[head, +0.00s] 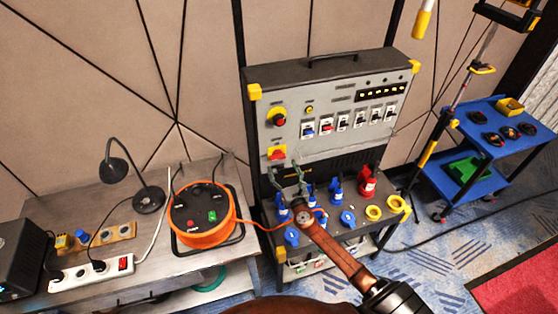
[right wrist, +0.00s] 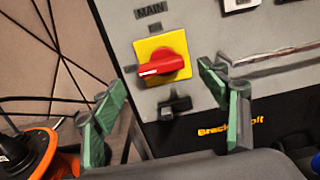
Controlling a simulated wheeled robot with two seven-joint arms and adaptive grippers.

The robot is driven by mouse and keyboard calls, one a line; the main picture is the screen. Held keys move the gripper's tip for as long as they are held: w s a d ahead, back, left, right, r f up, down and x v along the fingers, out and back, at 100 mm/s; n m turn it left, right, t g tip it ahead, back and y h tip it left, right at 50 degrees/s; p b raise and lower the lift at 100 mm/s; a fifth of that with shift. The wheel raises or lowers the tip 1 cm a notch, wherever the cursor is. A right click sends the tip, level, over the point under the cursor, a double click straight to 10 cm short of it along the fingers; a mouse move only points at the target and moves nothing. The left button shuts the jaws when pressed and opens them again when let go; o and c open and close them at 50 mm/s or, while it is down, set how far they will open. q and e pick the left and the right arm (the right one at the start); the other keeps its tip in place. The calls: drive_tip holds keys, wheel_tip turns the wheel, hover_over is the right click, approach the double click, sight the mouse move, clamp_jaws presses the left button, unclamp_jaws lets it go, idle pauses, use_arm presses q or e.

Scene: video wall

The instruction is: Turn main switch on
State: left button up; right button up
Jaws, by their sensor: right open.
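The main switch (head: 277,153) is a red rotary knob on a yellow square plate, low on the left of the grey panel. In the right wrist view the knob (right wrist: 162,63) sits under the label "MAIN". Its handle lies roughly crosswise, with a white mark at the left end. My right gripper (head: 286,172) is just below and in front of the switch in the head view. In the right wrist view its green-grey fingers (right wrist: 160,80) are spread apart, one on each side below the knob, with nothing between them. Contact with the panel cannot be told. My left gripper is out of view.
Another red knob (head: 278,117) is higher on the panel (head: 330,143), beside several small breakers. Blue and red plugs stand on the shelf below. An orange cable reel (head: 202,238) and a lamp (head: 148,199) are on the left bench. A blue cart (head: 520,145) stands right.

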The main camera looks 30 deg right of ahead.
sight(279, 159)
drive_tip(key=x, duration=0.5)
drive_tip(key=shift+w+d+b, duration=0.1)
drive_tip(key=shift+w+b, duration=0.05)
drive_tip(key=shift+b, duration=0.15)
drive_tip(key=shift+c, duration=0.4)
drive_tip(key=c, duration=1.1)
